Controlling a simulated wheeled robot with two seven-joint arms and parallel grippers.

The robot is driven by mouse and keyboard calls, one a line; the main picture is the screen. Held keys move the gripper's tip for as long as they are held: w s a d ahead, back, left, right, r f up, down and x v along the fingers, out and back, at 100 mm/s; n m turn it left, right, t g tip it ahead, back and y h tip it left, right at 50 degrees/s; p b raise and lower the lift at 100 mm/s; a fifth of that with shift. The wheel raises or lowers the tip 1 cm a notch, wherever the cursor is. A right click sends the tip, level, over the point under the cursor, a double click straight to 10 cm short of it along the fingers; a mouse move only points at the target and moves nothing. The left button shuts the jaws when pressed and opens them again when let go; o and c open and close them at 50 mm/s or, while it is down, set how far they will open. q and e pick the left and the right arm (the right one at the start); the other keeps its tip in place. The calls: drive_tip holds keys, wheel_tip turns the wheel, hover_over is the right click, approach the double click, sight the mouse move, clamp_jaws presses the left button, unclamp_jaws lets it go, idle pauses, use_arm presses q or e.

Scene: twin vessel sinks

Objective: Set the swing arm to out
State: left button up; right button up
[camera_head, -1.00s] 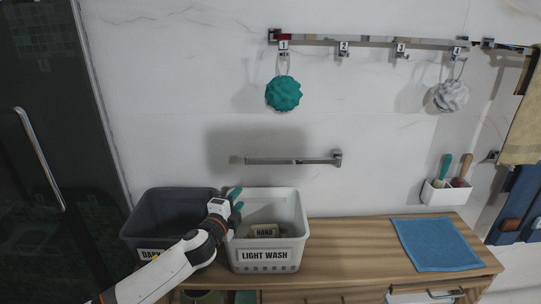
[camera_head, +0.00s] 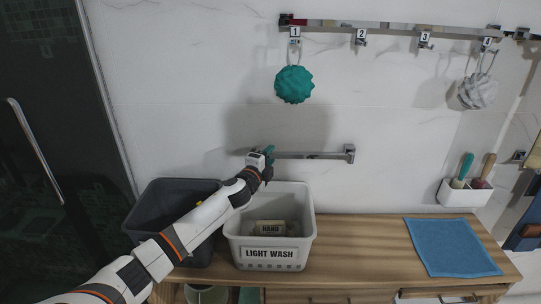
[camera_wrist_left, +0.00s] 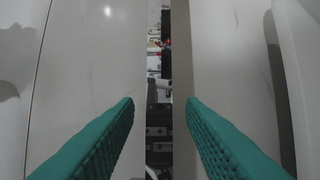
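The swing arm (camera_head: 312,155) is a chrome bar low on the white wall, running left from its bracket (camera_head: 349,153) and lying about parallel to the wall. My left gripper (camera_head: 269,152) is at its left end and hides that end in the head view. In the left wrist view, the teal fingers (camera_wrist_left: 160,101) are apart. A narrow mirror-like strip, apparently the swing arm (camera_wrist_left: 158,80), runs between them with a gap on each side. I cannot tell how deep it sits between the fingers. My right gripper is not in view.
A white "LIGHT WASH" basket (camera_head: 306,222) and a dark basket (camera_head: 140,222) stand on the wooden counter (camera_head: 360,250) below my left arm. A hook rail (camera_head: 390,29) with a teal puff (camera_head: 294,84) and white puff (camera_head: 477,91) is above. A blue cloth (camera_head: 450,246) lies right.

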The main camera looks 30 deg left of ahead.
use_arm(q)
drive_tip(key=shift+w+a, duration=0.1)
drive_tip(key=shift+w, duration=0.6)
clamp_jaws()
drive_tip(key=shift+s, duration=0.15)
